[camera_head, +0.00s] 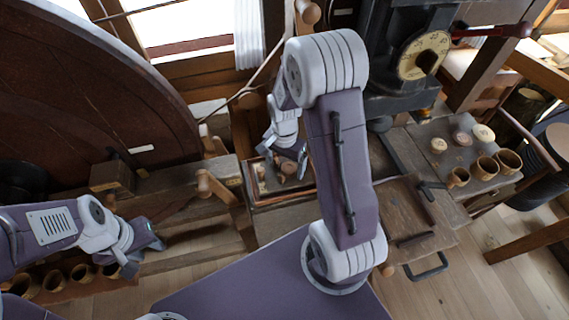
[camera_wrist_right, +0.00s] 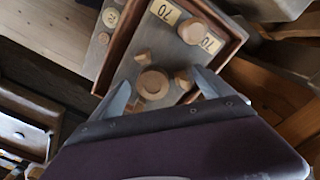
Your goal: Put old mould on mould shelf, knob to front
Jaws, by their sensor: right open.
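My right gripper (camera_head: 285,165) is over a wooden-rimmed tray (camera_head: 284,197) in the middle of the head view. In the right wrist view its two fingers (camera_wrist_right: 165,90) are spread, with nothing clearly held between them. Between and just beyond the fingertips is a round turned wooden piece (camera_wrist_right: 152,84). I cannot tell which piece is the old mould, nor which surface is the mould shelf. My left gripper (camera_head: 143,254) is at the lower left, its opening unclear.
A dark machine with a dial (camera_head: 424,54) stands behind at the right. A grey board (camera_head: 480,143) at the right holds round pieces and wooden cups. A big dark wheel (camera_head: 90,80) fills the upper left. Several cups (camera_head: 83,273) stand below my left gripper.

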